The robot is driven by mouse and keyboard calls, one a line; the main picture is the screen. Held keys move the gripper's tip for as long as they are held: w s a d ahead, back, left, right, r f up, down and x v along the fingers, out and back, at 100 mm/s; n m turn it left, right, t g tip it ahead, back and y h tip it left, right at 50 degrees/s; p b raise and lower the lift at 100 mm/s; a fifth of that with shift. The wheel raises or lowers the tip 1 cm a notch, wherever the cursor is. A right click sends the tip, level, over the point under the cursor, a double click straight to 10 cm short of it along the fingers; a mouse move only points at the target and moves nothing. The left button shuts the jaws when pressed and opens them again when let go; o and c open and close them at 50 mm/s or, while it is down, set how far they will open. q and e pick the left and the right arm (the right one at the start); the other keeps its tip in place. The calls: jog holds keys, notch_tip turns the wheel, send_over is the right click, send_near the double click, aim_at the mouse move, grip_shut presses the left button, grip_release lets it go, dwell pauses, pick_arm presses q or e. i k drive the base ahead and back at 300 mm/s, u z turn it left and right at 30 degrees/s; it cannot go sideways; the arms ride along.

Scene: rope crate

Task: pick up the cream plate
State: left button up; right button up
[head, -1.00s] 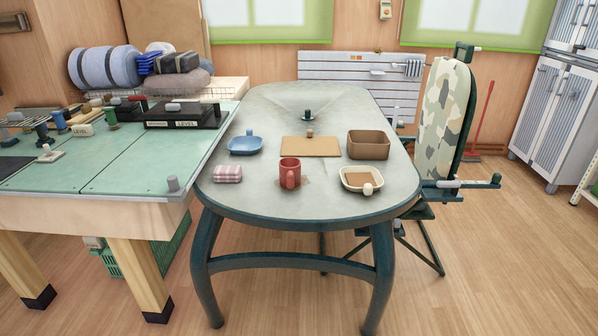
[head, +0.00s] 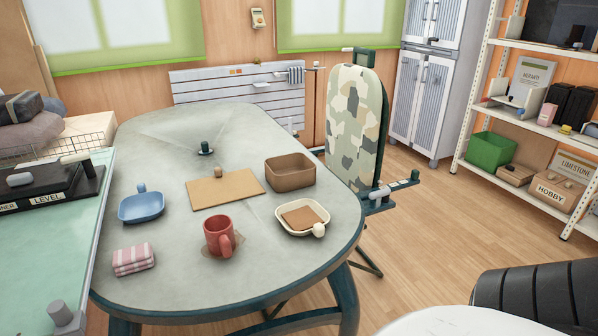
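The cream plate (head: 284,228) is a small squarish dish on the grey oval table (head: 160,286), near its right front edge in the head view. A brown square piece (head: 304,217) lies in it. A round cream knob (head: 319,230) sits at its front right corner; I cannot tell whether it is part of the plate. Neither of my grippers shows in the head view.
A red mug (head: 217,236) stands left of the plate, and a brown box (head: 290,173) behind it. A tan board (head: 225,189), a blue dish (head: 141,208) and a pink checked cloth (head: 133,260) are also on the table. A camouflage ironing board (head: 355,120) stands behind right.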

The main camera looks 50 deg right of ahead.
aim_at(304, 217)
jog(key=z, duration=0.75)
jog(key=i, duration=0.85)
jog(key=z, duration=0.85)
